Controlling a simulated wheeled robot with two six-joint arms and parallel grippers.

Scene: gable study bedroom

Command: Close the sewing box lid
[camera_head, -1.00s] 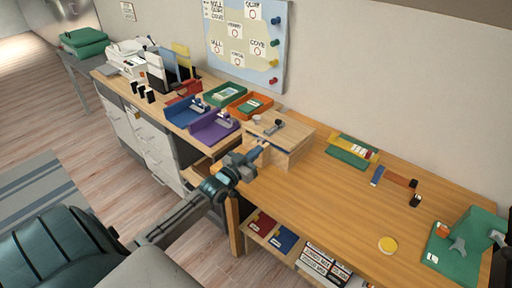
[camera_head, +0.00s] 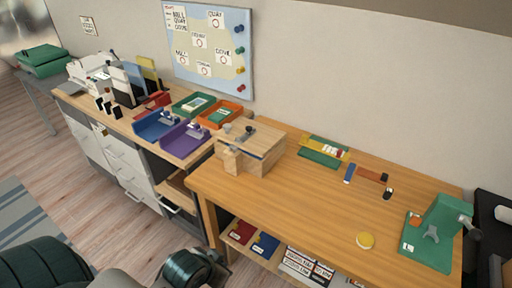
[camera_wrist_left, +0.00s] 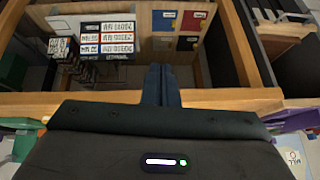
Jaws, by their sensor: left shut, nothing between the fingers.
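The wooden sewing box (camera_head: 262,162) stands near the left end of the desk in the head view. Its lid (camera_head: 262,137) lies flat across the top, with a thin dark line under its front edge; I cannot tell whether it is fully seated. A small pale wooden block (camera_head: 232,160) shows at the box's front left corner. My left gripper (camera_wrist_left: 161,72) is shut and empty in the left wrist view, at the desk edge and apart from the box. Its fingers are not clear in the head view. My right gripper is not in view.
Purple (camera_head: 183,140) and blue (camera_head: 155,124) trays stand left of the box, with green and orange trays behind. Binders (camera_wrist_left: 104,38) and books show below the desk edge (camera_wrist_left: 230,98). The desk's middle (camera_head: 310,205) is clear.

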